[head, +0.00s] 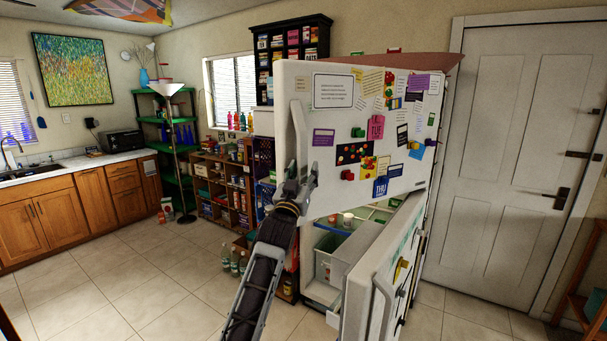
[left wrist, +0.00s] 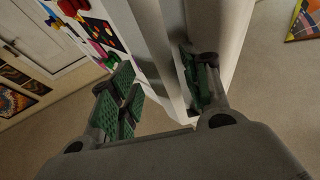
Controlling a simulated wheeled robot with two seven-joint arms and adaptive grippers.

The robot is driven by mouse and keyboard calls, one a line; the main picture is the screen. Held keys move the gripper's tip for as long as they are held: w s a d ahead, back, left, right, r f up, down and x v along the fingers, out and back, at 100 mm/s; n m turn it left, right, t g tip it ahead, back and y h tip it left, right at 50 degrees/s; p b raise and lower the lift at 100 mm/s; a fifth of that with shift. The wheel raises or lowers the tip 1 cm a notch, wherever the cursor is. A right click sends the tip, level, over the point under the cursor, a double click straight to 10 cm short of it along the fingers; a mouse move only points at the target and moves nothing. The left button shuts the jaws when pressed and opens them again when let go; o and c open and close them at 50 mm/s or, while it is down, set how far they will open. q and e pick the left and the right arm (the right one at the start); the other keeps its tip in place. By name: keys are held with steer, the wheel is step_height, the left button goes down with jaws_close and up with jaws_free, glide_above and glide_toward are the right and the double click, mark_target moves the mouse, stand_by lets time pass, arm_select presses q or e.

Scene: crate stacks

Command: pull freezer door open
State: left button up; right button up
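The white freezer door (head: 405,185) is the upper door of the fridge, covered with magnets and notes. Its white handle (head: 300,135) runs down the left part of the front. My left gripper (head: 297,188) is at the lower end of this handle. In the left wrist view its two green-padded fingers (left wrist: 158,92) stand apart, with a white upright part (left wrist: 162,50) of the door or handle between them. I cannot tell whether the pads touch it. The freezer door looks closed, but its seam is hidden. My right gripper is in neither view.
The lower fridge door (head: 378,275) stands open below, showing a bin (head: 325,262) inside. A white room door (head: 515,165) is on the right. Shelves of goods (head: 222,185) stand to the left. The tiled floor (head: 130,275) at left is clear.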

arm_select(q)
steer(key=shift+f, duration=0.1)
steer(key=shift+v, duration=1.15)
steer(key=v, duration=0.9)
steer(key=shift+s, duration=0.25)
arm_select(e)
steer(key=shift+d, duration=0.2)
arm_select(q)
steer(key=shift+a, duration=0.15)
steer(key=shift+c, duration=0.5)
